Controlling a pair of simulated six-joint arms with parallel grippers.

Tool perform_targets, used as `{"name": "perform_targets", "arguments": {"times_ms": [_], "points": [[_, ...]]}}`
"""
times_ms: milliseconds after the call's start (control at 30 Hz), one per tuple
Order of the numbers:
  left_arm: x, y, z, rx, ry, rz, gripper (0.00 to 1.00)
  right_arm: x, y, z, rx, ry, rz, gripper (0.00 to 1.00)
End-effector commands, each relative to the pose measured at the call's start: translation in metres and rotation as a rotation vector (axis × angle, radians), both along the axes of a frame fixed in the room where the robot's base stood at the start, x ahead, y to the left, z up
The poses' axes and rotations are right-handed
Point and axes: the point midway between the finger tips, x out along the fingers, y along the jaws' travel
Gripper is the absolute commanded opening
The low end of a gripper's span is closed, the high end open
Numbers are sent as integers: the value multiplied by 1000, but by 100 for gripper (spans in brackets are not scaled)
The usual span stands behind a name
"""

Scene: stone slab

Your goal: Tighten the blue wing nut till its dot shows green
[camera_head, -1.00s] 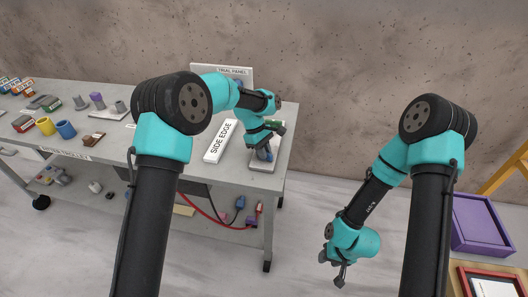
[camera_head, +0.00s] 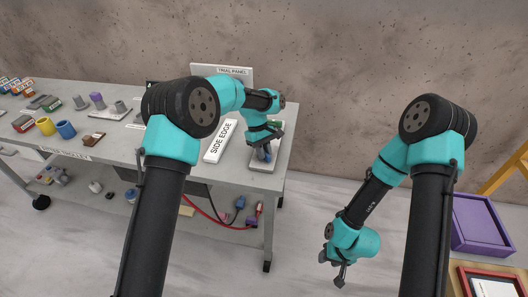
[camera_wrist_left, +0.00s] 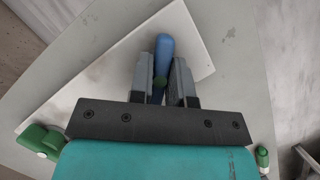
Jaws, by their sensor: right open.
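The blue wing nut (camera_wrist_left: 164,47) lies between the fingers of my left gripper (camera_wrist_left: 162,72) in the left wrist view, its upper end standing out past the tips. The fingers appear to press on it from both sides. A dark green round spot (camera_wrist_left: 160,82) shows on it between the fingers. In the head view, my left gripper (camera_head: 266,147) is low over a pale plate (camera_head: 262,167) at the bench's right end, and mostly hides the nut. My right gripper (camera_head: 341,274) hangs open and empty over the floor, right of the bench.
A "SIDE EDGE" sign (camera_head: 220,141) lies left of the plate, and a "TRIAL PANEL" board (camera_head: 222,72) stands behind. Cups, including a blue one (camera_head: 66,130), stand on the bench's left half. A purple tray (camera_head: 480,224) is at the far right.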

Motion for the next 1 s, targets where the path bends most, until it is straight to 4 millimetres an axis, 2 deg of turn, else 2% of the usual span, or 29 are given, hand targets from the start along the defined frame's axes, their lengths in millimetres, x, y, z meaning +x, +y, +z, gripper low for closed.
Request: {"name": "perform_targets", "arguments": {"times_ms": [33,233,567,767,1000], "points": [[0,0,0,0,0,0,22,0,0,0,0,0,0,43],[0,0,0,0,0,1,40,0,0,0,0,0,0,43],[1,0,3,-1,-1,2,40,0,0,0,0,0,0,43],[8,5,21,-1,-2,2,40,0,0,0,0,0,0,43],[22,14,62,-2,-4,3,40,0,0,0,0,0,0,43]]}}
